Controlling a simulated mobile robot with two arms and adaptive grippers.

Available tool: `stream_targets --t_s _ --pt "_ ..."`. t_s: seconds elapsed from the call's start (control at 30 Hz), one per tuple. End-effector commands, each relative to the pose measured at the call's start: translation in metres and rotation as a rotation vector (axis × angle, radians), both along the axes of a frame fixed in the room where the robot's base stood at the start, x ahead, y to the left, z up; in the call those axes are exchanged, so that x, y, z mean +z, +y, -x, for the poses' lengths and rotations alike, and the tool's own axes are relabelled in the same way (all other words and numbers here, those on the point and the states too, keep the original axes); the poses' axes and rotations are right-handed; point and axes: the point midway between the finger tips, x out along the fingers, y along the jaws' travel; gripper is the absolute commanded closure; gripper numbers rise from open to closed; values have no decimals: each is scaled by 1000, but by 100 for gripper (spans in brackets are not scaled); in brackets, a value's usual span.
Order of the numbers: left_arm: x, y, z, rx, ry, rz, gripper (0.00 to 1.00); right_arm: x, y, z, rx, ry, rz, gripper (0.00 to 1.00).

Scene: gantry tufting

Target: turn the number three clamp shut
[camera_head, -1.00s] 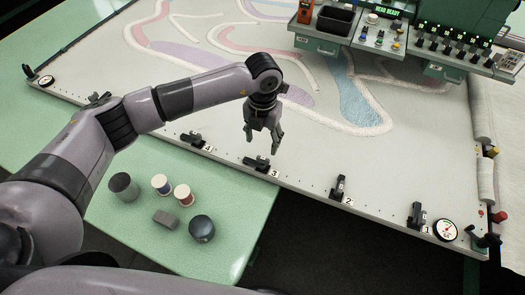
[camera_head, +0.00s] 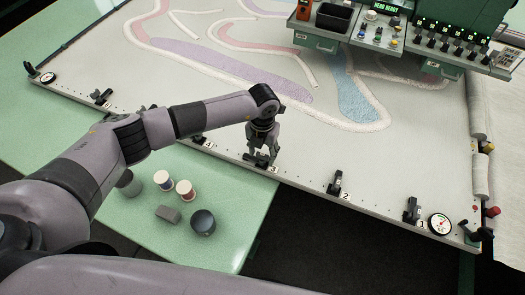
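The number three clamp (camera_head: 252,159) is a small dark clamp on the near edge of the pale frame, beside its white "3" label. My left gripper (camera_head: 262,157) points down directly over this clamp. Its two fingers show apart, one at each side, and their tips overlap the clamp in the picture. The fingers partly hide the clamp, so its lever position and any contact are unclear. My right gripper is not in view.
Along the same edge, the number four clamp (camera_head: 202,138) is to the left; the number two (camera_head: 335,185) and number one (camera_head: 411,211) clamps are to the right. A green table (camera_head: 150,225) holds spools, a grey block and dark round items. A control console (camera_head: 375,38) stands behind.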

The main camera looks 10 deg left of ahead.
Motion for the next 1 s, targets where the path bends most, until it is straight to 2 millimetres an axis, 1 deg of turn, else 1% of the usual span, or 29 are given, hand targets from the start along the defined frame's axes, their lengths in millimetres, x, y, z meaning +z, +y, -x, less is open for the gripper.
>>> stream_targets --t_s 0.07,0.5,0.57,0.77,0.87,1.0 --pt "0 0 0 0 0 0 60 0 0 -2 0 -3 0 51" --pt "1 0 0 0 0 0 90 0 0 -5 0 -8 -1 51" --pt "1 0 0 0 0 0 93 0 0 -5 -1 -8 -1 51" --pt "0 0 0 -13 -1 0 93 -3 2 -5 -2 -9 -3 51" --pt "-1 0 -1 -39 -2 0 93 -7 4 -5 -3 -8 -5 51" --pt "-3 0 -1 -107 -2 0 93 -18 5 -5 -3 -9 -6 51"
